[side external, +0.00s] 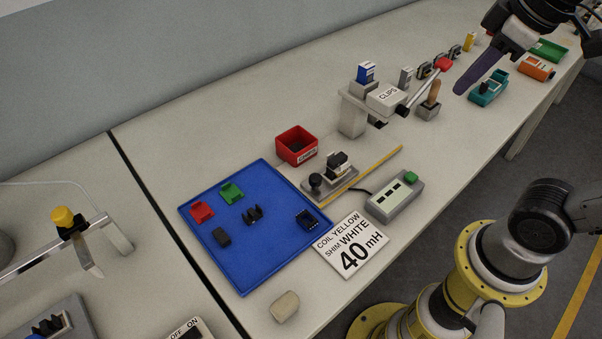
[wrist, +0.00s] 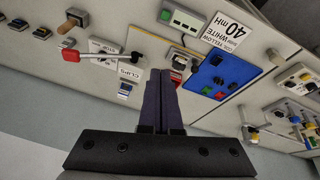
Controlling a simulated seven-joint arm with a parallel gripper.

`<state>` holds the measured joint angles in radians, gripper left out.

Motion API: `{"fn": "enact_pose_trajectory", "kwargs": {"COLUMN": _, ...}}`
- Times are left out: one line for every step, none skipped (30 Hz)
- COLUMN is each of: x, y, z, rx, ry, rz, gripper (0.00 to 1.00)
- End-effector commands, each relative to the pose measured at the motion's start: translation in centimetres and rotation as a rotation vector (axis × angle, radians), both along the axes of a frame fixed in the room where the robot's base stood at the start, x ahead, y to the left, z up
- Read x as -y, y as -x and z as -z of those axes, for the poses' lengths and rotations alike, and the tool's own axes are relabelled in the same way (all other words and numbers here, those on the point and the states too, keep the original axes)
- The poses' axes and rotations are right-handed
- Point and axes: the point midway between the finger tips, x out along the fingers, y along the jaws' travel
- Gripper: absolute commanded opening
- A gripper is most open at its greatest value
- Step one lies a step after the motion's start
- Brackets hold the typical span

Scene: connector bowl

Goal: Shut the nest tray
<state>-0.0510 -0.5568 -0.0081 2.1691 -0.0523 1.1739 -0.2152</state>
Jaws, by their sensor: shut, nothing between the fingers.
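No part is labelled as the nest tray. A grey sliding block with a black round knob (side external: 316,182) and a dark part in its seat (side external: 339,164) looks most like it. It sits on a plate with a yellow edge, between the red bin and the grey button box; I cannot tell how far it is open. My gripper (side external: 460,91) is at the upper right in the side view, well away from that block, above the bench near a teal holder. In the wrist view my dark fingers (wrist: 163,72) are together, with nothing between them.
A post with a CLIPS block (side external: 386,95) and a red-knobbed lever (side external: 444,65) stands between my gripper and the block. A red bin (side external: 297,144), blue tray (side external: 245,275), button box (side external: 394,197) and 40 mH card (side external: 351,245) surround the block. Several small holders line the bench's far end.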

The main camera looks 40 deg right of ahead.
Motion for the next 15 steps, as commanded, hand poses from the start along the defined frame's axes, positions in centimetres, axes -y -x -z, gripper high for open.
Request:
{"fn": "enact_pose_trajectory", "kwargs": {"x": -0.4, "y": -1.5, "z": -0.9, "rx": -0.03, "ry": 0.018, "rz": -0.041, "gripper": 0.0}}
{"fn": "enact_pose_trajectory", "kwargs": {"x": -0.6, "y": -2.2, "z": -1.3, "rx": -0.048, "ry": 0.028, "rz": -0.066, "gripper": 0.0}}
{"fn": "enact_pose_trajectory", "kwargs": {"x": -1.0, "y": -3.3, "z": -1.8, "rx": -0.074, "ry": 0.042, "rz": -0.099, "gripper": 0.0}}
{"fn": "enact_pose_trajectory", "kwargs": {"x": -1.3, "y": -4.2, "z": -2.2, "rx": -0.093, "ry": 0.053, "rz": -0.124, "gripper": 0.0}}
{"fn": "enact_pose_trajectory", "kwargs": {"x": -1.7, "y": -5.1, "z": -2.5, "rx": -0.112, "ry": 0.063, "rz": -0.149, "gripper": 0.0}}
{"fn": "enact_pose_trajectory", "kwargs": {"x": -2.2, "y": -6.3, "z": -2.8, "rx": -0.138, "ry": 0.077, "rz": -0.184, "gripper": 0.0}}
{"fn": "enact_pose_trajectory", "kwargs": {"x": -2.6, "y": -7.2, "z": -2.9, "rx": -0.158, "ry": 0.088, "rz": -0.209, "gripper": 0.0}}
{"fn": "enact_pose_trajectory", "kwargs": {"x": -3.1, "y": -8.1, "z": -3.1, "rx": -0.176, "ry": 0.099, "rz": -0.235, "gripper": 0.0}}
{"fn": "enact_pose_trajectory", "kwargs": {"x": -3.8, "y": -9.3, "z": -3.1, "rx": -0.202, "ry": 0.111, "rz": -0.266, "gripper": 0.0}}
{"fn": "enact_pose_trajectory", "kwargs": {"x": -4.4, "y": -10.2, "z": -3.1, "rx": -0.222, "ry": 0.121, "rz": -0.292, "gripper": 0.0}}
{"fn": "enact_pose_trajectory", "kwargs": {"x": -5.0, "y": -11.1, "z": -3.0, "rx": -0.24, "ry": 0.131, "rz": -0.315, "gripper": 0.0}}
{"fn": "enact_pose_trajectory", "kwargs": {"x": -5.8, "y": -12.3, "z": -2.8, "rx": -0.266, "ry": 0.144, "rz": -0.347, "gripper": 0.0}}
{"fn": "enact_pose_trajectory", "kwargs": {"x": -6.5, "y": -13.2, "z": -2.5, "rx": -0.284, "ry": 0.154, "rz": -0.37, "gripper": 0.0}}
{"fn": "enact_pose_trajectory", "kwargs": {"x": -7.2, "y": -14.0, "z": -2.3, "rx": -0.303, "ry": 0.164, "rz": -0.393, "gripper": 0.0}}
{"fn": "enact_pose_trajectory", "kwargs": {"x": -8.3, "y": -15.1, "z": -1.8, "rx": -0.327, "ry": 0.177, "rz": -0.423, "gripper": 0.0}}
